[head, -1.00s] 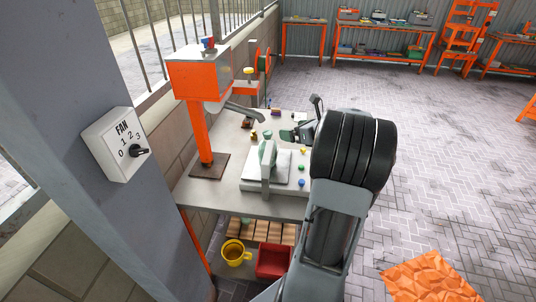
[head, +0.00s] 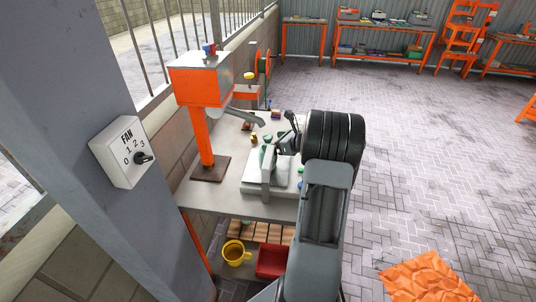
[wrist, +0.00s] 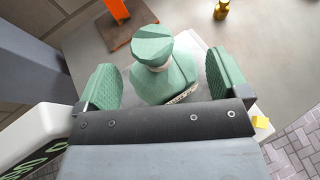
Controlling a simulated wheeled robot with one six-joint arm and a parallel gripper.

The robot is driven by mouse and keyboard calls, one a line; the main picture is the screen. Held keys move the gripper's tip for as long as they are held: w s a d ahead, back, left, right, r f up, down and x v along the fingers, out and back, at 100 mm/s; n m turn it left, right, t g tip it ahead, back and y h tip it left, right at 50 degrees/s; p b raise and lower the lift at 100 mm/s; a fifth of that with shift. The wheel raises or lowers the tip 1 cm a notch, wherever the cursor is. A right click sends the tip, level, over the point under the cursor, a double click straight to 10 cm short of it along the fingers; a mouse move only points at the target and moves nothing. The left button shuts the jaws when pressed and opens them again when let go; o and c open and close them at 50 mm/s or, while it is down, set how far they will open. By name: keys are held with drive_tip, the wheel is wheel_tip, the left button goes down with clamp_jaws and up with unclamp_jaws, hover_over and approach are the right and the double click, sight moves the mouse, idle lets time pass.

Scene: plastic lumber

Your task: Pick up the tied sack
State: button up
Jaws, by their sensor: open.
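The tied sack (wrist: 170,80) is green with a pale tie around its neck and a flared top. In the wrist view my gripper (wrist: 160,62) is open, with one green-padded finger on each side of the sack. A gap shows between the sack and each finger, and the dark palm bar hides the sack's lower part. In the head view my arm hides much of my gripper.
An orange drill-press-like machine (head: 201,90) stands to the left on the grey bench (head: 230,207). Small yellow and coloured items lie around the scale. A grey pillar (head: 85,110) with a fan switch (head: 125,152) is near on the left. Open paved floor lies to the right.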

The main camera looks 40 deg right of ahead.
sight(268, 141)
drive_tip(key=shift+p+x, duration=0.4)
drive_tip(key=shift+x, duration=1.25)
